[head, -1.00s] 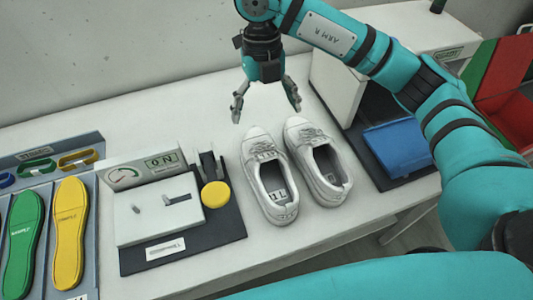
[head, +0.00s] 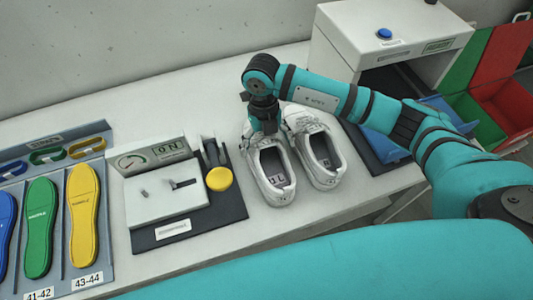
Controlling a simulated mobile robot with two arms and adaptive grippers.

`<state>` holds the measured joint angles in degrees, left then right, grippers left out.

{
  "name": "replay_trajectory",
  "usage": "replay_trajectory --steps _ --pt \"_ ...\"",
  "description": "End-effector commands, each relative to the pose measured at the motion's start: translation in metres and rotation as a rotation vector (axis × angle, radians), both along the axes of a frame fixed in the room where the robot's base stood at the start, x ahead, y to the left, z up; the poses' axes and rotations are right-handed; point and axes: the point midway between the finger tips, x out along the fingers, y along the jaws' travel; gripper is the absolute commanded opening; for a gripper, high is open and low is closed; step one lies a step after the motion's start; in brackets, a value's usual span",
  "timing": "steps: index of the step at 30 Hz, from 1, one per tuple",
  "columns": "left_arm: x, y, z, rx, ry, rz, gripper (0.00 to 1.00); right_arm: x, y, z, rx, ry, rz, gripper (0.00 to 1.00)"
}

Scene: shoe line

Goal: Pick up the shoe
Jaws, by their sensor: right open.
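A pair of white shoes stands side by side on the white table, toes toward the wall. The left shoe (head: 272,180) has a label inside its heel; the right shoe (head: 323,160) stands close beside it. My right gripper (head: 266,133) is open and low over the front of the left shoe, at its toe and laces. Its fingers are mostly hidden by the wrist and blend with the shoe, so I cannot tell whether they touch it. My left gripper is not in view.
Insoles lie in a grey rack (head: 60,230) at far left. A white box machine (head: 385,40) stands behind my right arm. Green and red bins (head: 510,105) are at far right.

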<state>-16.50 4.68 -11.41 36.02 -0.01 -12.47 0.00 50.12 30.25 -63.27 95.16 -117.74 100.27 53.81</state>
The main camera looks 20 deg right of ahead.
Motion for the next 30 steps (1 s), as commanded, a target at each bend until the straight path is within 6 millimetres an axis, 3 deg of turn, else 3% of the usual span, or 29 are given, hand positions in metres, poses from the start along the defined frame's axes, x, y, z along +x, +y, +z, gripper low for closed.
replay_trajectory --steps 6,13,25,30 --pt "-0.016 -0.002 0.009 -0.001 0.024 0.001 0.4 -0.003 0.001 -0.021 0.001 0.0 0.001 1.0" --pt "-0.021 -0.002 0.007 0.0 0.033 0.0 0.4 -0.003 0.0 -0.023 0.001 -0.001 0.001 1.0" --pt "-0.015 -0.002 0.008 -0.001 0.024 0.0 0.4 -0.003 0.0 -0.022 0.001 -0.001 0.001 0.48" --pt "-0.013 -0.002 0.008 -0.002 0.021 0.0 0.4 -0.003 0.0 -0.022 0.001 -0.001 0.001 0.44"
